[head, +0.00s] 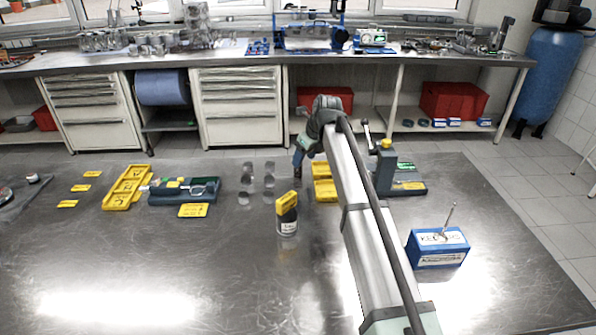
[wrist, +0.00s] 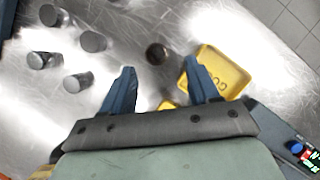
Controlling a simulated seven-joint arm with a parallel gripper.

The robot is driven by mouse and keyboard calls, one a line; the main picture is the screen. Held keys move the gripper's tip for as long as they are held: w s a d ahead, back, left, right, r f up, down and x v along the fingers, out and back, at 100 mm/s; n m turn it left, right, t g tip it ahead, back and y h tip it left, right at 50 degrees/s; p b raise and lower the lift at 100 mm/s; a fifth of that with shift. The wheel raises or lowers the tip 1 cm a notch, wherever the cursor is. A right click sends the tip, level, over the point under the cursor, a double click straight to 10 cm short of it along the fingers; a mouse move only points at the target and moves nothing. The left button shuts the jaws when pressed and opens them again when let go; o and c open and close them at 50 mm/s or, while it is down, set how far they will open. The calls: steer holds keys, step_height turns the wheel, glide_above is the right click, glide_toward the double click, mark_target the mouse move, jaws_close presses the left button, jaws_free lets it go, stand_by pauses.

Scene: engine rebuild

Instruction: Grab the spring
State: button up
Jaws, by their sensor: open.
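My gripper (wrist: 158,68) is open, its two blue fingers pointing down at the metal table. A small dark round part (wrist: 157,53), seen from above, stands just beyond the gap between the fingertips, with nothing gripped. It may be the spring, but its coils are too small to make out. In the head view my gripper (head: 298,165) is low over the middle of the table, and I cannot make out the spring there.
A yellow tray (wrist: 232,72) lies close to the right finger. Several metal cylinders (wrist: 92,41) stand to the left. The front table is mostly clear.

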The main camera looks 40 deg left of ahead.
mark_target(298, 170)
steer(key=shift+a+x, duration=0.15)
steer(key=shift+x, duration=1.25)
steer(key=shift+a+x, duration=0.1)
steer(key=shift+x, duration=1.3)
steer(key=shift+s+r, duration=0.15)
steer(key=shift+s, duration=0.05)
steer(key=c, duration=1.1)
